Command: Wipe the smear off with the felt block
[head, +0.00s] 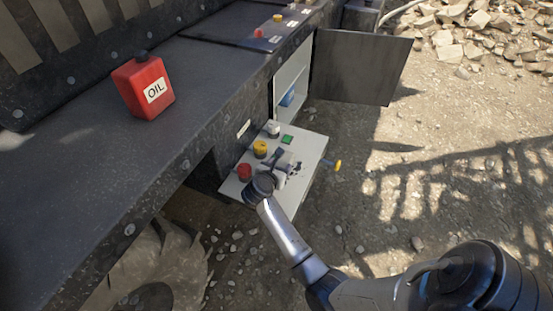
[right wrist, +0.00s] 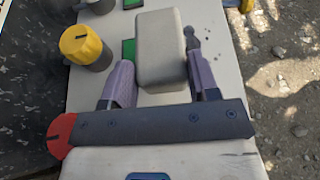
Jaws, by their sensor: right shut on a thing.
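My right gripper (head: 279,170) reaches over the pale panel (head: 312,150) on the side of the machine. It is shut on a light grey felt block (right wrist: 160,48), which sits between its two fingers (right wrist: 161,78) in the right wrist view. Dark grey spots, the smear (right wrist: 193,42), show on the panel just right of the block. My left gripper is not in view.
A red knob (head: 244,172), a yellow knob (head: 260,149), a white knob (head: 273,129) and a green square (head: 287,139) line the panel's left side. A yellow handle (head: 337,164) sticks out right. An open door (head: 362,67) stands behind. A red oil can (head: 143,87) is on the ledge.

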